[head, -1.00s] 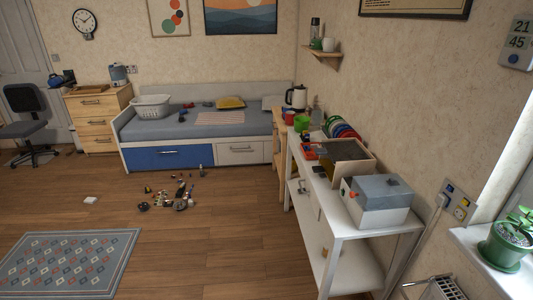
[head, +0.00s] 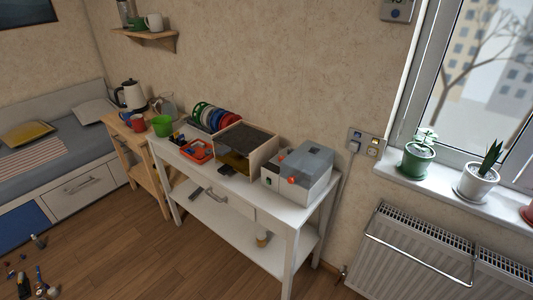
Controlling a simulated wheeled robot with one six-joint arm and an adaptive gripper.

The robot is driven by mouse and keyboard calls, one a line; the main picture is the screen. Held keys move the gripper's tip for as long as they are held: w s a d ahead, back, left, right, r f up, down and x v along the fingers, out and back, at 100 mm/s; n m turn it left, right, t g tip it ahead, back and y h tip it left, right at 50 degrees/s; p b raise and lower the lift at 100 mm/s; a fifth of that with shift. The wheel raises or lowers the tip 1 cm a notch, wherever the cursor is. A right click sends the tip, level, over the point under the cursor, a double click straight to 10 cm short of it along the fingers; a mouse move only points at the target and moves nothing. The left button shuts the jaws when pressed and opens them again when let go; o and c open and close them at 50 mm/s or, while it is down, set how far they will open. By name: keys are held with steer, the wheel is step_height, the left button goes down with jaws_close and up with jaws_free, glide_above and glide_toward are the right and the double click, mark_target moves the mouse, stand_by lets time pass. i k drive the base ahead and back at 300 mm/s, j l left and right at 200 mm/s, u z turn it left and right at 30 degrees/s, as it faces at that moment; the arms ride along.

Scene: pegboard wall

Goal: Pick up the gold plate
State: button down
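A flat gold-coloured plate (head: 234,163) lies inside an open-fronted wooden box (head: 262,158) with a dark top, on the white table (head: 237,191). The box's dark top and side hide part of the plate, so I cannot see its full outline. The plate appears to lie flat and low in the box. My gripper is not in view.
A grey and white box machine (head: 299,172) stands right of the wooden box. An orange tray (head: 197,150), a green cup (head: 161,126) and a row of coloured spools (head: 217,118) stand left. A radiator (head: 410,250) is on the right.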

mark_target(232, 160)
steer(key=u, duration=0.45)
steer(key=z, duration=3.45)
steer(key=u, duration=3.45)
steer(key=i+j+z, duration=0.1)
steer(key=i+j, duration=0.15)
steer(key=i+j+z, duration=0.1)
steer(key=i+j, duration=0.15)
steer(key=j, duration=0.25)
